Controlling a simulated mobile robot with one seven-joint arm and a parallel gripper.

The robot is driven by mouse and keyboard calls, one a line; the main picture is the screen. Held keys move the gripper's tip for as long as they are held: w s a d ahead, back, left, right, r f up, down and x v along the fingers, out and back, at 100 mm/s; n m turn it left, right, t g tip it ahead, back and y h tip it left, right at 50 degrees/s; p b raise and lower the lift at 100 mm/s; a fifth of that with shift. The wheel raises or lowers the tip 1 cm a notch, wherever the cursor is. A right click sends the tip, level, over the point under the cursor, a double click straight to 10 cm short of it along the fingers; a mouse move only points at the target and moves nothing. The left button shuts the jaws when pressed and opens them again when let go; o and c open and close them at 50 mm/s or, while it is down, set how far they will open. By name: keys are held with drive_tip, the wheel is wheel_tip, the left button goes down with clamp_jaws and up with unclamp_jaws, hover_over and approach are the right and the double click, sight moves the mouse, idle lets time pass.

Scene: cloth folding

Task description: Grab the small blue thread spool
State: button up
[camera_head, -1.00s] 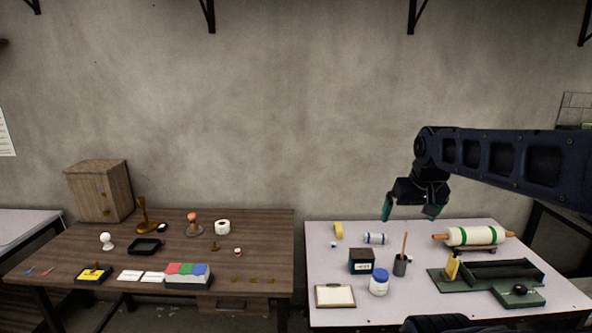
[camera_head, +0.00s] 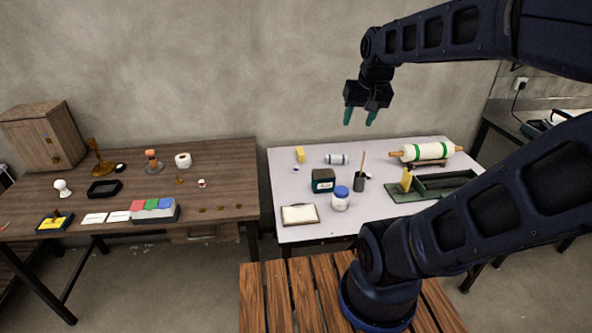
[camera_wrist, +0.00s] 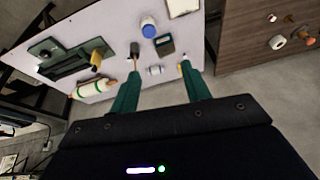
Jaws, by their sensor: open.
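On the white table, a tiny white and dark piece (camera_head: 296,170) lies near the left edge; it may be the small blue thread spool, but it is too small to tell its colour surely. My gripper (camera_head: 359,117) is open and empty, fingers pointing down, high above the back of the table.
Near the pieces stand a yellow block (camera_head: 300,154), a dark green box (camera_head: 322,181), a blue-lidded jar (camera_head: 340,199) and a cup with a brush (camera_head: 360,182). A rolling pin (camera_head: 427,151) and a green tray (camera_head: 402,194) lie to the right. A wooden table (camera_head: 225,165) stands left.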

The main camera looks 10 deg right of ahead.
drive_tip(key=w+a+f+m, duration=0.1)
drive_tip(key=w+f+m, duration=0.15)
drive_tip(key=w, duration=1.15)
drive_tip(key=m+g+h, duration=0.1)
drive_tip(key=m+h, duration=0.3)
drive_tip(key=m, duration=0.3)
hover_over(296, 167)
drive_tip(key=s+a, duration=0.1)
drive_tip(key=a, duration=0.1)
drive_tip(key=shift+n, duration=0.25)
drive_tip(key=f, duration=3.9)
drive_tip(key=shift+s+f, duration=0.2)
drive_tip(key=shift+f, duration=0.15)
drive_tip(key=shift+s+x, duration=0.2)
drive_tip(key=shift+x, duration=1.15)
drive_tip(key=shift+s+x, duration=0.2)
drive_tip(key=shift+x, duration=1.2)
clamp_jaws()
